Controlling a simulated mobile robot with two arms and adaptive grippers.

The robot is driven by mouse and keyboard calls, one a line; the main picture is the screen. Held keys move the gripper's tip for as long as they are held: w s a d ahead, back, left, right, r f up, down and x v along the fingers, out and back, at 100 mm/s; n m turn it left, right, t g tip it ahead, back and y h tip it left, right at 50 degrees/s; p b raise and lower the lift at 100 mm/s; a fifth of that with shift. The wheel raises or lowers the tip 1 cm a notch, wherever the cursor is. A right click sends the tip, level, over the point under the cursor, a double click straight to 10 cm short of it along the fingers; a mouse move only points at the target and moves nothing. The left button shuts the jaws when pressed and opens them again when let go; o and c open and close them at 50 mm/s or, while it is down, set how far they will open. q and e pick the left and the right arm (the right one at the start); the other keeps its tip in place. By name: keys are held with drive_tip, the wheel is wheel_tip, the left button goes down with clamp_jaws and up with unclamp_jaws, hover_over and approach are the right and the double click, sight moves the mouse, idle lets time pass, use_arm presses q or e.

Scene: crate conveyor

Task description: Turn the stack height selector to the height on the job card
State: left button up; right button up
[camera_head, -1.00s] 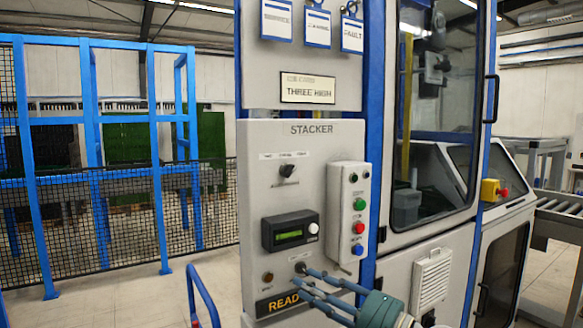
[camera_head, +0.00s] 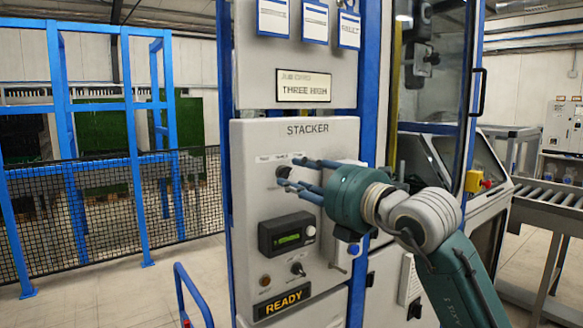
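The job card (camera_head: 304,91) above the panel reads "THREE HIGH". The grey STACKER panel (camera_head: 257,212) carries a dark selector knob (camera_head: 283,172) near its top, with small labels above it that are too small to read. My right gripper (camera_head: 287,174) is at this knob, its fingers spread above and below it. It looks open; contact with the knob cannot be told. The gripper partly covers the knob and labels, so its pointer direction is unclear. A second knob (camera_head: 298,268) sits lower on the panel. My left gripper is not in view.
A small display (camera_head: 287,234) lights green below the selector. A READY sign (camera_head: 281,301) glows at the panel's bottom. Blue fencing (camera_head: 139,190) stands left, a roller conveyor (camera_head: 557,197) right.

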sight(286, 174)
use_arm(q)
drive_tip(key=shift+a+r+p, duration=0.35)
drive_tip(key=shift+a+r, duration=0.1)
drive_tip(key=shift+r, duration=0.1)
use_arm(e)
drive_tip(key=shift+x, duration=1.45)
clamp_jaws()
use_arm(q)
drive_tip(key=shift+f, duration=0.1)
